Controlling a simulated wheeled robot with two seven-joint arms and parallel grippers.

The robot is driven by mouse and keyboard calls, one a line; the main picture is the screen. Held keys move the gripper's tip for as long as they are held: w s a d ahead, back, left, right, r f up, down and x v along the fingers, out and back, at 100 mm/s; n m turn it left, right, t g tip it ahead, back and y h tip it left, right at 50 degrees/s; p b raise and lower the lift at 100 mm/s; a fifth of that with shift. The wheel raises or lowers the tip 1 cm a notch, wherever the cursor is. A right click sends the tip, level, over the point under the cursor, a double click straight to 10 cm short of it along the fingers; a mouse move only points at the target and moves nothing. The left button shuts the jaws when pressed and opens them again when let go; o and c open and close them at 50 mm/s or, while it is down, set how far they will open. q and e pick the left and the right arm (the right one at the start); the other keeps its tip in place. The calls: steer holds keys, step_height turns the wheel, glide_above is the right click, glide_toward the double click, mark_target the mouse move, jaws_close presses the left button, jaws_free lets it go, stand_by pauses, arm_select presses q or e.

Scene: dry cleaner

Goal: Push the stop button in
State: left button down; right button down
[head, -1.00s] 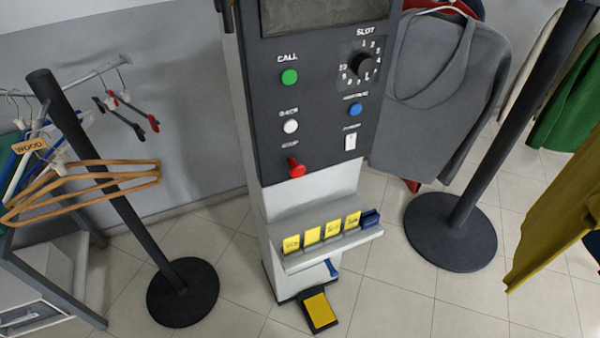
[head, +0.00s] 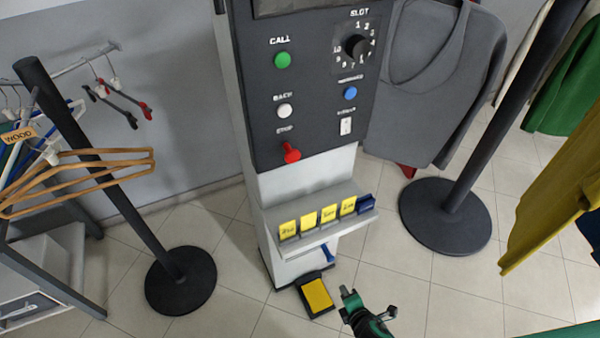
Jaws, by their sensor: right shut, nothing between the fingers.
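The red stop button (head: 291,153) sticks out from the lower left of the dark control panel (head: 310,130), under a small label. It looks like a mushroom-shaped knob. My right gripper (head: 347,292) shows at the bottom of the head view, green and dark, below and to the right of the button. It is shut and empty, and apart from the column. My left gripper is not in view.
A shelf with yellow cards (head: 308,221) juts out below. A yellow pedal (head: 318,295) is on the floor. Posts (head: 110,190) (head: 500,110) stand either side.

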steer(key=w+a+r+n+t+y, duration=0.1)
steer(key=r+n, duration=0.5)
steer(key=r, duration=0.6)
steer(key=w+a+r+n+t+y, duration=0.2)
steer(key=r+n, duration=0.4)
steer(key=r, duration=0.6)
steer(key=w+a+r+n+t+y, duration=0.1)
steer(key=a+r+n+t, duration=0.3)
steer(key=r, duration=0.7)
steer(key=shift+w+a+r+n+y, duration=0.2)
steer(key=shift+w+r+n+y, duration=0.25)
steer(key=shift+n, duration=0.45)
steer(key=p, duration=0.4)
glide_toward(294, 159)
steer(key=x, duration=0.5)
steer(key=shift+w+a+r, duration=0.1)
steer(key=shift+w, duration=0.3)
steer(key=shift+w+a, duration=0.15)
steer(key=shift+w, duration=0.35)
steer(key=shift+w, duration=0.1)
